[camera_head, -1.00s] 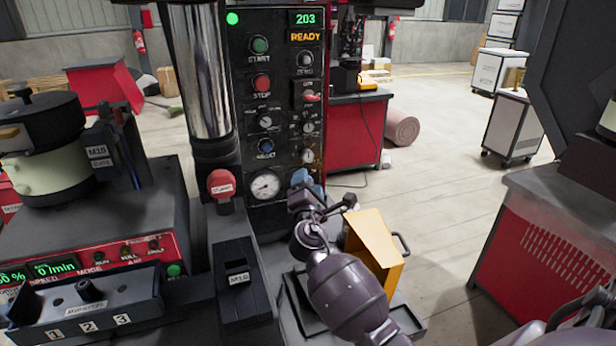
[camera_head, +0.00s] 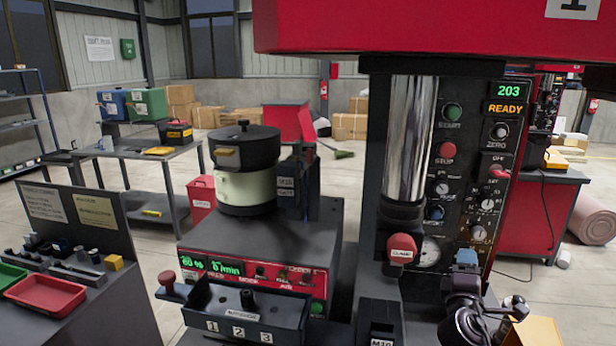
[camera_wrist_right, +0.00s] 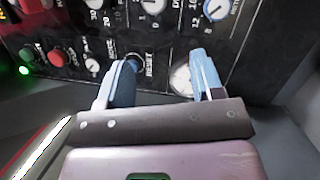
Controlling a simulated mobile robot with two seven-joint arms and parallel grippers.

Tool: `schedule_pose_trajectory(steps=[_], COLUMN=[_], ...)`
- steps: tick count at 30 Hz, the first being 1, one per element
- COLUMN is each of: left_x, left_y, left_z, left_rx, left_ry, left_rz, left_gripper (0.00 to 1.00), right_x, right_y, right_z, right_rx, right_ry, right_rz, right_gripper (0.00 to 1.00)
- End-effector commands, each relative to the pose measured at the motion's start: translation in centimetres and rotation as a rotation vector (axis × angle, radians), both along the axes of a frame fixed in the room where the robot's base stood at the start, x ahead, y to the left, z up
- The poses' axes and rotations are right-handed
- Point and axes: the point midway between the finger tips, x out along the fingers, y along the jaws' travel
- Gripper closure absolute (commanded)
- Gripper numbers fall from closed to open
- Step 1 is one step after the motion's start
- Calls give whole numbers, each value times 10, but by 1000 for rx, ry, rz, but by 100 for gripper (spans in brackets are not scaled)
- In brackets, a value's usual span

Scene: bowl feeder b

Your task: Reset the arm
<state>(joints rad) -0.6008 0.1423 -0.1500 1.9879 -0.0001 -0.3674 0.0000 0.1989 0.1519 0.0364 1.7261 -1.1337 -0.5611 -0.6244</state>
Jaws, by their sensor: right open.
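My right gripper (camera_head: 467,260) is low in front of the black control panel (camera_head: 462,150), beside the pressure gauge. In the right wrist view its two blue fingers (camera_wrist_right: 162,78) are apart with nothing between them. The blue reset button (camera_wrist_right: 135,61) is partly hidden behind the left finger in that view; I cannot tell whether they touch. The same button (camera_head: 435,213) shows in the head view, above and left of the gripper. The panel display reads 203 and READY. My left gripper is not in view.
A bowl feeder (camera_head: 246,165) stands on its grey and red base (camera_head: 262,262), left of the panel. A red clamp knob (camera_head: 402,248) sits beside the panel. Red (camera_head: 45,296) and green bins rest on a bench at far left. A yellow bin (camera_head: 535,332) is at lower right.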

Motion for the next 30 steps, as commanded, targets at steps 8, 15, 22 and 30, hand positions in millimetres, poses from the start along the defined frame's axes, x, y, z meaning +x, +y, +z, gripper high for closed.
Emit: schedule_pose_trajectory(steps=[8,15,22,30], left_x=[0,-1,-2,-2], left_y=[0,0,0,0], left_z=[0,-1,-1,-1], left_rx=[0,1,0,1], left_ry=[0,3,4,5], left_rz=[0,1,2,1], left_gripper=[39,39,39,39], right_x=[-19,-88,-176,-274], right_y=[42,73,92,93], right_z=[-34,-109,-176,-237], right_rx=[654,1248,1634,1738], right_ry=[-127,-109,-51,50], right_rz=[264,344,264,90], right_gripper=[39,39,39,39])
